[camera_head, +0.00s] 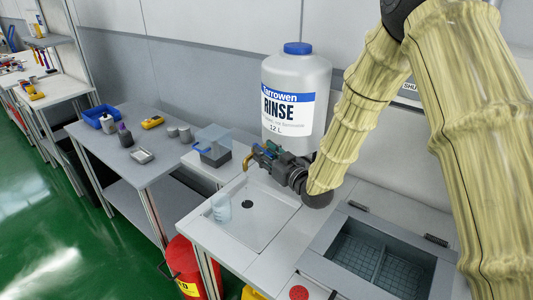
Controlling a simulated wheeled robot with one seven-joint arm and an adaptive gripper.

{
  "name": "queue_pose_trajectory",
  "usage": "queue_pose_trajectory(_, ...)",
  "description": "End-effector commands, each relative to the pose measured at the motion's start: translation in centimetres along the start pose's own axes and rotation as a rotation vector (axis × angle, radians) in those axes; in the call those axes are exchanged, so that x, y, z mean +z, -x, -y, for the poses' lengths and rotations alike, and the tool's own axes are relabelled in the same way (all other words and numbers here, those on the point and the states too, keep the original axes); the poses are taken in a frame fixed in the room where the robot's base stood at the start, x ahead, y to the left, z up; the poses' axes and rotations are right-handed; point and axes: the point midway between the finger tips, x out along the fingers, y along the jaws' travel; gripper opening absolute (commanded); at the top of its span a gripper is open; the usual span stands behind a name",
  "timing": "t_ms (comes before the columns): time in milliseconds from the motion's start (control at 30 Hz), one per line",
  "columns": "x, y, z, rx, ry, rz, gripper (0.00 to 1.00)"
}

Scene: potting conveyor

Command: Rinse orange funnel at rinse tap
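My gripper (263,157) is above the back of the white sink (270,222), in front of the large rinse container (294,100) labelled "RINSE 12 L". A small orange-brown curved piece (248,161) shows at the left of the fingertips. I cannot tell whether it is the tap spout or part of the orange funnel. No clear funnel shape shows. The fingers are small and partly overlapped, so I cannot tell whether they are open or shut. A pale, translucent cup (221,209) stands in the sink's left part, left of the dark drain (247,204).
A grey tray with a clear lid (214,150) stands left of the sink. A grey gridded basin (368,262) is at the right. The left bench holds a blue bin (99,116), bottles and small cups.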

Motion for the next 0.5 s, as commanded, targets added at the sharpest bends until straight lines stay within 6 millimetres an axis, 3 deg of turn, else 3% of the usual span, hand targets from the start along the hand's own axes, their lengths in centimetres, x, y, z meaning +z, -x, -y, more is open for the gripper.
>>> queue_pose_trajectory(233,0.0,1.8,-0.1,0.001,-0.001,0.002,0.36)
queue_pose_trajectory(500,0.0,6.6,-0.1,0.001,-0.001,0.002,0.36)
